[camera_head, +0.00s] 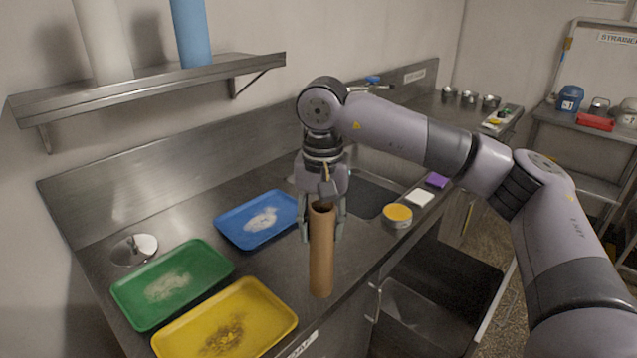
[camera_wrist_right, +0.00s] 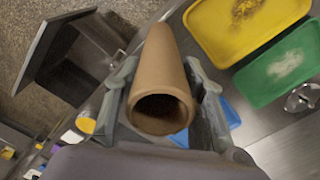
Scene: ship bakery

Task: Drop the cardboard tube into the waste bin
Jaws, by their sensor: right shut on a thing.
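The brown cardboard tube (camera_head: 321,265) hangs nearly upright in my right gripper (camera_head: 322,228), above the front part of the steel counter. In the right wrist view the tube (camera_wrist_right: 164,70) lies between both fingers of the right gripper (camera_wrist_right: 165,95), with its hollow end facing the camera. The gripper is shut on the tube near its upper end. A dark open-topped box (camera_head: 465,278), which looks like the waste bin, is below the counter front, right of the tube. It also shows at the upper left of the wrist view (camera_wrist_right: 52,50). My left gripper is not in view.
Yellow (camera_head: 262,338), green (camera_head: 135,312) and blue (camera_head: 232,232) trays lie on the counter left of the tube. A tin with a yellow top (camera_head: 397,217) stands near the counter edge (camera_head: 358,283). A shelf (camera_head: 150,80) is on the wall.

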